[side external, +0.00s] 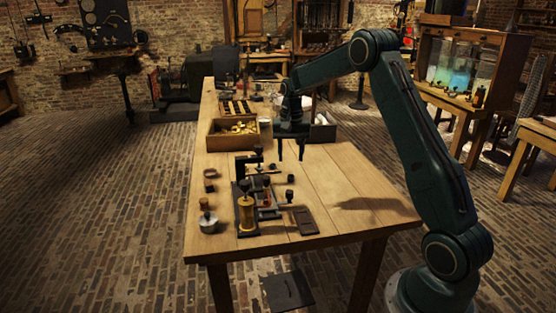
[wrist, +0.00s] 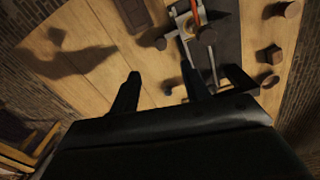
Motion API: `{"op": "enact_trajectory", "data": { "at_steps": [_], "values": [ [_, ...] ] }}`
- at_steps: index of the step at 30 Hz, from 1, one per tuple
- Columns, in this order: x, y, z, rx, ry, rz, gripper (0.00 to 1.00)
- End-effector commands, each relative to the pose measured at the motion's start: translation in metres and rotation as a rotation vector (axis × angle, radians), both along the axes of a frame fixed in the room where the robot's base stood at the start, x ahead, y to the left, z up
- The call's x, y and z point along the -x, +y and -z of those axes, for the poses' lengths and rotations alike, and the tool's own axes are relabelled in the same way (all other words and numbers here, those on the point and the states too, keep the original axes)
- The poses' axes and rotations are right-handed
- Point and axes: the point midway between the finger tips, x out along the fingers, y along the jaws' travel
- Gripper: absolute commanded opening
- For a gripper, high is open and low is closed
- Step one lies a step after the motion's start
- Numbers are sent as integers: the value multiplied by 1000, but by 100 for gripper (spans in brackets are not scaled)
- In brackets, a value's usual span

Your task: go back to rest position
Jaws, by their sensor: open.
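My gripper (side external: 290,150) hangs above the middle of the wooden table (side external: 345,172) in the side view, fingers pointing down and spread apart. Nothing shows between the fingers. In the wrist view my gripper (wrist: 158,85) is also open and empty, with the table's bare planks (wrist: 100,70) beyond it. No jar is clearly visible in the gripper's reach.
A dark apparatus with a brass cylinder (side external: 246,212) stands on the table's near part, with several small dark pieces around it. A wooden box (side external: 222,141) of yellowish pieces sits at the back left. The table's right side is clear.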

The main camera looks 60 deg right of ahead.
Motion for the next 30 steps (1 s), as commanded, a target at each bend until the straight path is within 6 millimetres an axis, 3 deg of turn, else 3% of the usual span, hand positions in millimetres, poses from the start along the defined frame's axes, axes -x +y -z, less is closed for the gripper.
{"op": "enact_trajectory", "data": {
  "at_steps": [8,14,22,30],
  "values": [
    [0,0,-1,1,-2,-2,47],
    [3,11,-14,9,-16,-29,47],
    [18,51,-61,35,-66,-140,47],
    [51,100,-110,69,-131,-282,47]
  ]
}}
